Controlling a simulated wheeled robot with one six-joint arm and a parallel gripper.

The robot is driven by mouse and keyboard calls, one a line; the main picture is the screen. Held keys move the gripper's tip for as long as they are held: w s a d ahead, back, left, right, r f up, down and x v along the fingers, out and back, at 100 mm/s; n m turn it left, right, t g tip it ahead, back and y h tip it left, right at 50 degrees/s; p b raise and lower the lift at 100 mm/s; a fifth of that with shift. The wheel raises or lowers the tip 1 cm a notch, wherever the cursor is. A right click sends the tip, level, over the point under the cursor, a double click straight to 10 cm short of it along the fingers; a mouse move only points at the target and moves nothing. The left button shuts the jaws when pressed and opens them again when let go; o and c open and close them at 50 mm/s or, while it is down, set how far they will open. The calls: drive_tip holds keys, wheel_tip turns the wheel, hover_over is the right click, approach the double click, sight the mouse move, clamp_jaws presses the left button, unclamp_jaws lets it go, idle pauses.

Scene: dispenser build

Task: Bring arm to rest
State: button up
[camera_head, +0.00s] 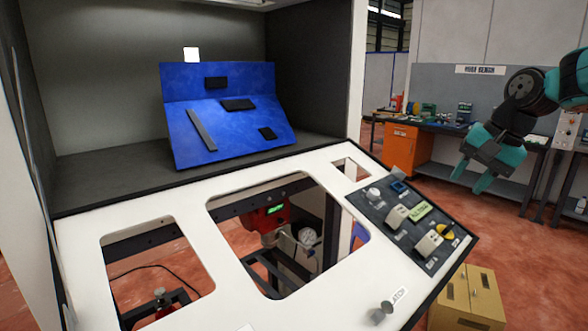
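My gripper (468,184) shows at the right of the head view, teal and dark grey, with its fingers pointing down. Its two fingers are apart, with a gap between them and nothing visible in it. It is in the air to the right of the white machine cabinet, and appears apart from everything around it. My arm reaches in from the right edge, and the rest of it is out of view.
The cabinet's white panel (185,205) has large openings. A dark control panel (405,212) with knobs sits at its right. A blue fixture board (222,115) stands inside. A cardboard box (468,297) is at lower right. A workbench (440,133) stands behind my gripper.

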drive_tip(key=s+a+f+n+g+b, duration=0.1)
drive_tip(key=s+a+f+n, duration=0.1)
drive_tip(key=s+a+n, duration=0.3)
drive_tip(key=s+a+f+b, duration=0.1)
drive_tip(key=s+a, duration=0.2)
drive_tip(key=a, duration=0.4)
drive_tip(key=s+a+f+n+b, duration=0.1)
drive_tip(key=s+a+f+n, duration=0.1)
drive_tip(key=s, duration=0.4)
drive_tip(key=s+a+f+n+g, duration=0.1)
drive_tip(key=s+a+f+n, duration=0.2)
drive_tip(key=s, duration=0.4)
drive_tip(key=s+a+f+n+g+y+b, duration=0.1)
drive_tip(key=s+a+f+n, duration=0.2)
drive_tip(key=s, duration=0.4)
drive_tip(key=shift+s+a+n+b, duration=0.25)
drive_tip(key=shift+a+n+b, duration=0.1)
drive_tip(key=shift+a+n, duration=0.55)
drive_tip(key=shift+a+f, duration=0.1)
drive_tip(key=shift+a, duration=0.05)
